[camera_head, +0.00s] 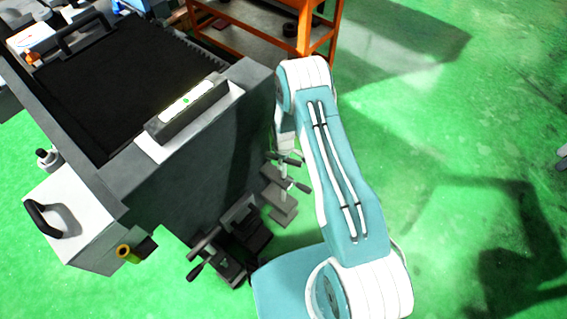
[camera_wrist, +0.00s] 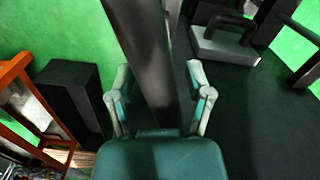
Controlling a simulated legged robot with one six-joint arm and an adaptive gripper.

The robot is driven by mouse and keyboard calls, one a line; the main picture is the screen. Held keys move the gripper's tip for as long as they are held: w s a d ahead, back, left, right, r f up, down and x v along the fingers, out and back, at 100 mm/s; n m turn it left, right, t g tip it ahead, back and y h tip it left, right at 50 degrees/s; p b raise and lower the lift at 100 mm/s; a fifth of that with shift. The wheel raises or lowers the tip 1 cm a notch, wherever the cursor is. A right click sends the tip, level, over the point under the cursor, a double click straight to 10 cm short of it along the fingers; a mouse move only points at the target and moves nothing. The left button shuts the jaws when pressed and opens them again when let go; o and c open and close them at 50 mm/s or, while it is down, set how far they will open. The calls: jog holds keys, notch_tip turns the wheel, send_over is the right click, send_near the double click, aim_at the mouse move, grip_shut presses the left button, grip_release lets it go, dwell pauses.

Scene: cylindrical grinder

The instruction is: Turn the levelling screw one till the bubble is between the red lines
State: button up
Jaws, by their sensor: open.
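The spirit level (camera_head: 187,108) is a dark bar with a pale lit vial on a white pad on top of the grey machine (camera_head: 190,165). A small green bubble shows near the vial's middle; red lines are too small to make out. Levelling screws with cross handles stand low at the machine's side, one by my arm (camera_head: 284,180) and one nearer the front (camera_head: 215,252); I cannot tell which is one. My gripper (camera_wrist: 157,70) is open in the wrist view. A dark grey bar (camera_wrist: 140,40) passes between its fingers; contact is unclear. In the head view my arm hides the gripper.
An orange rack (camera_head: 300,35) stands behind the machine and shows at left in the wrist view (camera_wrist: 22,75). A white box with a black handle (camera_head: 70,220) is at the machine's front.

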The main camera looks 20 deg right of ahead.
notch_tip(320, 180, up, 10)
dwell(0.4)
dwell(0.3)
jog(key=shift+w+r, duration=0.1)
jog(key=shift+r, duration=0.25)
jog(key=s+r+m+t, duration=0.1)
jog(key=s+r+m, duration=0.15)
jog(key=r, duration=1.15)
jog(key=s+r+m+t, duration=0.1)
jog(key=s+r+m, duration=0.15)
jog(key=r, duration=1.15)
jog(key=s+r+m+t, duration=0.1)
jog(key=s+r+m, duration=0.1)
jog(key=s+r, duration=0.5)
jog(key=s+r+m+t, duration=0.2)
jog(key=s+r, duration=0.5)
jog(key=s, duration=0.9)
jog(key=shift+r+m+t, duration=0.25)
jog(key=shift+m+t, duration=0.05)
jog(key=shift+w, duration=0.1)
jog(key=shift+c, duration=0.3)
